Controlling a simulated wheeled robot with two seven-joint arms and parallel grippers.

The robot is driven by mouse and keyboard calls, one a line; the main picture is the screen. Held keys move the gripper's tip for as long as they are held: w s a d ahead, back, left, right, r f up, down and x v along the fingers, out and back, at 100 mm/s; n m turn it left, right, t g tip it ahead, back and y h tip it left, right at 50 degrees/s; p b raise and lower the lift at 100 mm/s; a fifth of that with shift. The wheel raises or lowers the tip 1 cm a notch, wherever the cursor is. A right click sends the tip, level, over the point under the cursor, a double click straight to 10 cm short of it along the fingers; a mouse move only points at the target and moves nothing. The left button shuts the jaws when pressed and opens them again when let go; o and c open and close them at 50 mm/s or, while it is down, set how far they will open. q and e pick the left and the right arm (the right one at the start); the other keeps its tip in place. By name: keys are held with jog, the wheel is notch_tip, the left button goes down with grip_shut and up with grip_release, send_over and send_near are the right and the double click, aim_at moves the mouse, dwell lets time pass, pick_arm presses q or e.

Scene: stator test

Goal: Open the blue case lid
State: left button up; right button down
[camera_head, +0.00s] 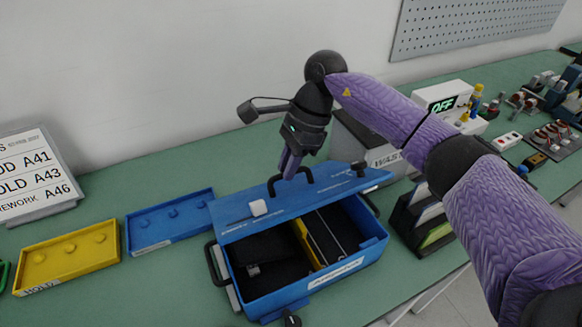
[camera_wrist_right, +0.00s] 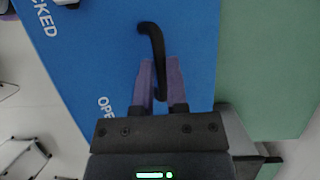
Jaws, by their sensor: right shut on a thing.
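The blue case (camera_head: 300,290) stands on the green bench, with its lid (camera_head: 325,187) raised and tilted up at the back. Its inside is in view, with dark compartments and a yellow divider (camera_head: 306,245). My right gripper (camera_head: 290,170) reaches down from above and is shut on the lid's black handle (camera_head: 274,187). In the right wrist view the two purple fingertips (camera_wrist_right: 160,75) close around the bent black handle (camera_wrist_right: 152,38), against the blue lid (camera_wrist_right: 95,55). My left gripper is not in view.
A blue tray (camera_head: 165,240) and a yellow tray (camera_head: 45,276) lie left of the case. A black rack with folders (camera_head: 405,230) stands close on its right. A grey box (camera_head: 352,140) is behind it. A white device reading OFF (camera_head: 445,92) and small parts are farther right.

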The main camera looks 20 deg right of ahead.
jog(key=shift+f, duration=0.15)
jog(key=c, duration=0.9)
grip_release()
jog(key=shift+w, duration=0.2)
jog(key=shift+o, duration=1.3)
jog(key=shift+w+f, duration=0.1)
jog(key=shift+w, duration=0.1)
jog(key=shift+s, duration=0.1)
